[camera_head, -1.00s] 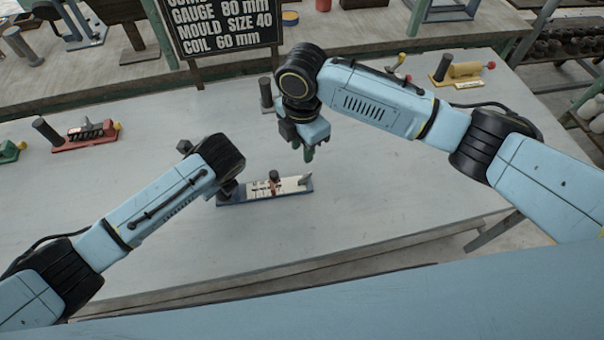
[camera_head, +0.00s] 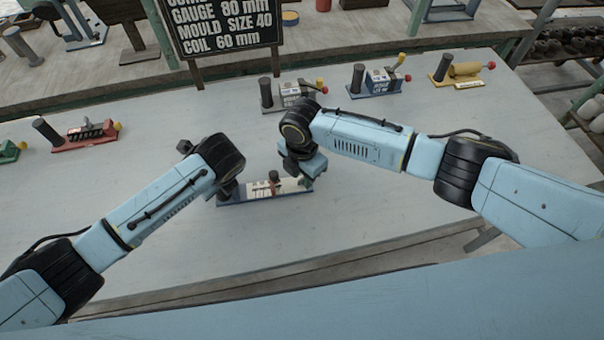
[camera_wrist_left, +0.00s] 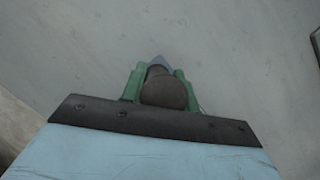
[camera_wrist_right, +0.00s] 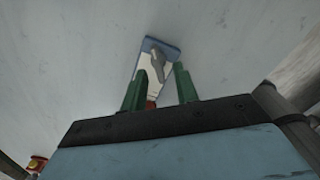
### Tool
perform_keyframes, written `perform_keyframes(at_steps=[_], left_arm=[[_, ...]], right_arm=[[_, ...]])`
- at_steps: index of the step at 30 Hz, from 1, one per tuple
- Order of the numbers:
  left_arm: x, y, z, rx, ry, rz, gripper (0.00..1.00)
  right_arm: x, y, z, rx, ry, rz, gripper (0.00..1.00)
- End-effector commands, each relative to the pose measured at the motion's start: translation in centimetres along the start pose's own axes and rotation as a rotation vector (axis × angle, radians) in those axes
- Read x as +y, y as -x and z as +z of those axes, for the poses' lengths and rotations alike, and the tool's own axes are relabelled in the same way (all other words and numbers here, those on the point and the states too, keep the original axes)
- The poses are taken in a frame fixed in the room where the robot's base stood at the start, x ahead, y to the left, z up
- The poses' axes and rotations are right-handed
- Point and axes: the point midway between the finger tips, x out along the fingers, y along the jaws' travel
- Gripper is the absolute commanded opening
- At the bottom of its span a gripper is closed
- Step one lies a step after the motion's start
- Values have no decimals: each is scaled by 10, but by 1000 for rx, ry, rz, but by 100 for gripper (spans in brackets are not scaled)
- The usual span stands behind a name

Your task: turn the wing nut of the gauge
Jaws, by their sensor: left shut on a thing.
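The gauge (camera_head: 262,197) is a long blue base with a white plate and a dark upright post, lying on the grey table. My left gripper (camera_wrist_left: 160,75) is shut on the dark round handle (camera_wrist_left: 163,90) at the gauge's left end. My right gripper (camera_head: 306,178) is over the gauge's right end and hides most of it in the head view. In the right wrist view my right gripper (camera_wrist_right: 162,68) is open. The grey wing nut (camera_wrist_right: 157,60) shows between and beyond its green fingertips; I cannot tell whether they touch it.
Other tools stand along the back of the table (camera_head: 400,200): a grey one (camera_head: 290,94), a blue one (camera_head: 377,80) and a yellow one (camera_head: 463,70). A red one (camera_head: 85,134) is at the left. A dark sign (camera_head: 222,22) stands behind. The table front is clear.

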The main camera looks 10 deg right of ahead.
Motion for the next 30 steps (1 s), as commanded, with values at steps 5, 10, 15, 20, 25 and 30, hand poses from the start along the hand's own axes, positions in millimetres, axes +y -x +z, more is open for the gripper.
perform_keyframes(at_steps=[5, 10, 15, 20, 25, 30], left_arm=[[0, 0, 1, -1, 1, -1, 0], [0, 0, 1, -1, 1, -1, 0], [0, 0, 1, -1, 1, -1, 0], [0, 1, 1, -1, 1, -1, 0], [0, 1, 1, -1, 1, -1, 0], [0, 0, 1, -1, 1, -1, 0]], right_arm=[[0, -4, 0, 0, 1, 1, 30], [0, -4, 0, 0, 1, 1, 29], [0, -4, 0, 0, 0, 0, 6], [0, -4, 0, 0, 0, 1, 0], [0, -4, 0, 0, -7, 1, 0], [1, -3, 0, 0, -51, 1, 0]])
